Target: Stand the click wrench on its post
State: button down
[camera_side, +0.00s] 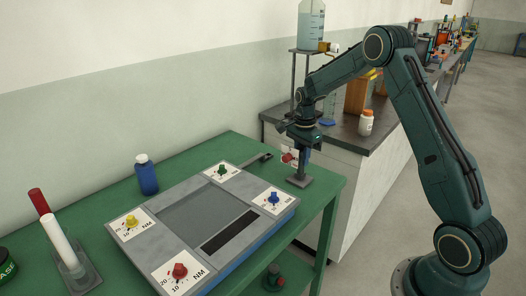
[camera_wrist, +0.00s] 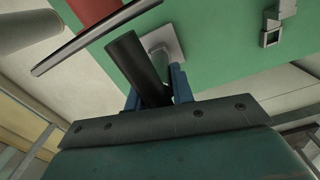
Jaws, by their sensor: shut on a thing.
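My gripper (camera_side: 303,150) points down over the right end of the green table. In the wrist view its two blue fingers (camera_wrist: 157,92) are shut on a black cylinder, which looks like the handle of the click wrench (camera_wrist: 136,62). In the side view the base plate (camera_side: 300,181) sits on the table directly below the gripper. The wrench is mostly hidden by the gripper there. I cannot tell whether wrench and post touch.
A grey metal bracket (camera_wrist: 270,30) lies on the green table (camera_wrist: 225,50). A grey panel (camera_side: 193,212) with several coloured knobs fills the table's middle. A blue bottle (camera_side: 146,174) stands behind it. A dark-topped bench (camera_side: 345,127) with a white bottle (camera_side: 366,122) adjoins at right.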

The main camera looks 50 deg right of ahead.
jog(key=shift+r, duration=0.1)
jog(key=c, duration=1.1)
grip_release()
notch_tip(320, 180, up, 14)
jog(key=shift+f, duration=0.25)
jog(key=shift+r, duration=0.15)
